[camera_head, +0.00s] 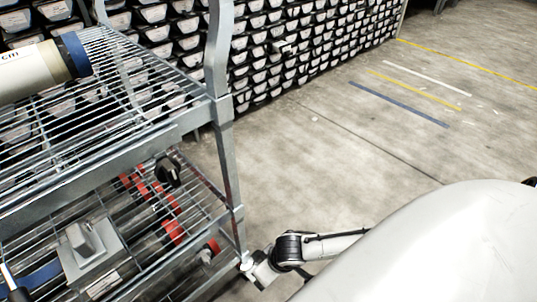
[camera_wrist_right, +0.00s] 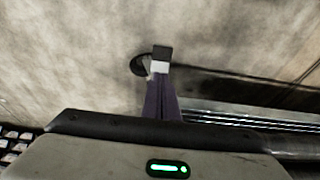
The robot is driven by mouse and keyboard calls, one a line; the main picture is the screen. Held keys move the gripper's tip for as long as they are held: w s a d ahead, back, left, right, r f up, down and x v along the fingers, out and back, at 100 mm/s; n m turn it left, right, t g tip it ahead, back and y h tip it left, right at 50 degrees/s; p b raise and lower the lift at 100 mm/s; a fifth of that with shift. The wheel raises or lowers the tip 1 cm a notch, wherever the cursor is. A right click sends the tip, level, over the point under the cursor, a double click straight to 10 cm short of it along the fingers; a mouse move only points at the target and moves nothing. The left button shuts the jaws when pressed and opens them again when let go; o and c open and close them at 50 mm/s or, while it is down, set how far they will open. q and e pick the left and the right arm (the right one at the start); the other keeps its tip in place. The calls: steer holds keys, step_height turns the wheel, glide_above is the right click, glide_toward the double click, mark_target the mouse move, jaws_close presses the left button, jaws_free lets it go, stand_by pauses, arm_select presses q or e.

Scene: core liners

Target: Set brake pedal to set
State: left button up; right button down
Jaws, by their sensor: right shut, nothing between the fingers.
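The brake pedal cannot be made out clearly in either view. In the right wrist view a small dark rounded shape (camera_wrist_right: 139,65) lies just behind and left of my right fingertips. I cannot tell whether it is the pedal, a wheel or a shadow. My right gripper (camera_wrist_right: 161,60) is shut and empty, pointing toward the floor. In the head view my right gripper (camera_head: 249,265) is low down beside the foot of the wire cart's (camera_head: 228,165) near post. The cart's wheels are hidden in the head view.
A beige tube with a blue cap (camera_head: 72,55) lies on the cart's upper shelf. The lower shelf carries a grey box-like tool (camera_head: 90,248) and red-ended items (camera_head: 172,232). Racks of labelled trays (camera_head: 300,40) line the back. The concrete floor (camera_head: 340,150) right of the cart is clear.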

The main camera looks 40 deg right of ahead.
steer(key=b+x, duration=0.2)
steer(key=x, duration=0.2)
steer(key=shift+f, duration=0.45)
steer(key=b+x, duration=0.2)
steer(key=x, duration=0.1)
steer(key=b+x, duration=0.1)
steer(key=x, duration=0.1)
steer(key=shift+s+f, duration=0.15)
steer(key=shift+s, duration=0.2)
arm_select(q)
steer(key=shift+w+d+r+t+h+b, duration=0.1)
steer(key=shift+w+d+r+t+h, duration=0.1)
steer(key=shift+d+r+h, duration=0.3)
steer(key=shift+w+d+r+t+h+b, duration=0.2)
steer(key=shift+d+r+h, duration=0.1)
steer(key=shift+d+r, duration=0.4)
steer(key=shift+w+d+r+t+h+b, duration=0.1)
steer(key=shift+w+d+r+t+h, duration=0.1)
steer(key=shift+d+r+h, duration=0.35)
arm_select(e)
steer(key=shift+f, duration=0.35)
